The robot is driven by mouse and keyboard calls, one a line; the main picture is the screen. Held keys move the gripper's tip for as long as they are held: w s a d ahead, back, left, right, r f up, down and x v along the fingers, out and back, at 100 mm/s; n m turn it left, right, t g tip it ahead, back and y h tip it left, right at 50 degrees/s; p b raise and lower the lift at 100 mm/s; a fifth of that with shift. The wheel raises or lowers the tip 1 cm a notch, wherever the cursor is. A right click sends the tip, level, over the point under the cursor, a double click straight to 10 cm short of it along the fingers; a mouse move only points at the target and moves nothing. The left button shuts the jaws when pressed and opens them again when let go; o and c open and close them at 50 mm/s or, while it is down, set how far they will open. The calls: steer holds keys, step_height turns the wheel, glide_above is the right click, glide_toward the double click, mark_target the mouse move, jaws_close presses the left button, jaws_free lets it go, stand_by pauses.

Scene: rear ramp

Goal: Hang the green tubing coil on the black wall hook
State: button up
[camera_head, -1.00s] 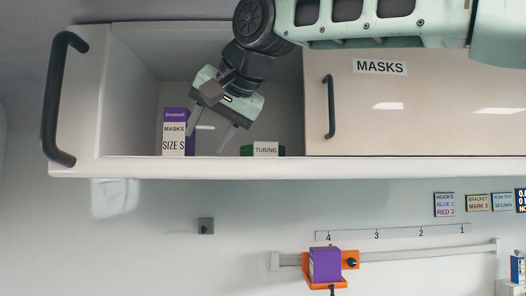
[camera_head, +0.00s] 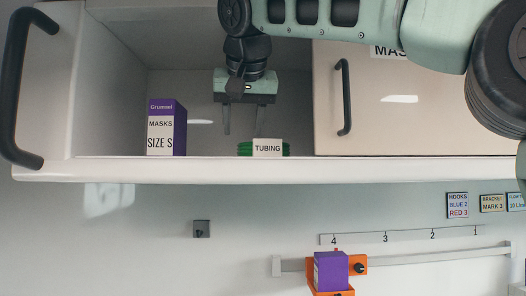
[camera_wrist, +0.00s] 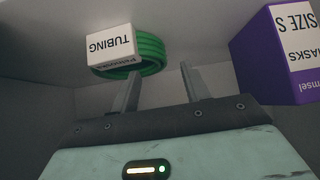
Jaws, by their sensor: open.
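The green tubing coil (camera_head: 244,149) lies on the cabinet floor, partly behind its white "TUBING" label (camera_head: 267,148). In the wrist view the coil (camera_wrist: 150,52) shows beyond my fingertips, to the upper left, with its label (camera_wrist: 110,45) on it. My gripper (camera_head: 243,134) is open and empty, pointing down inside the cabinet just above and slightly left of the label. I cannot tell whether a finger touches the coil. The black wall hook appears to be the small dark square fixture (camera_head: 201,229) on the wall below the cabinet.
A purple "MASKS SIZE S" box (camera_head: 166,128) stands left in the cabinet. A closed sliding door (camera_head: 420,110) covers the right side. The cabinet's front lip (camera_head: 250,170) runs below the coil. A purple box (camera_head: 330,270) sits in an orange bracket (camera_head: 358,264) on the wall rail.

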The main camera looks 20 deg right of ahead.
steer(key=x, duration=0.4)
steer(key=shift+w+d+f+p, duration=0.1)
steer(key=shift+w+f+p, duration=0.05)
steer(key=shift+f+p, duration=0.15)
steer(key=shift+c, duration=0.3)
jaws_close()
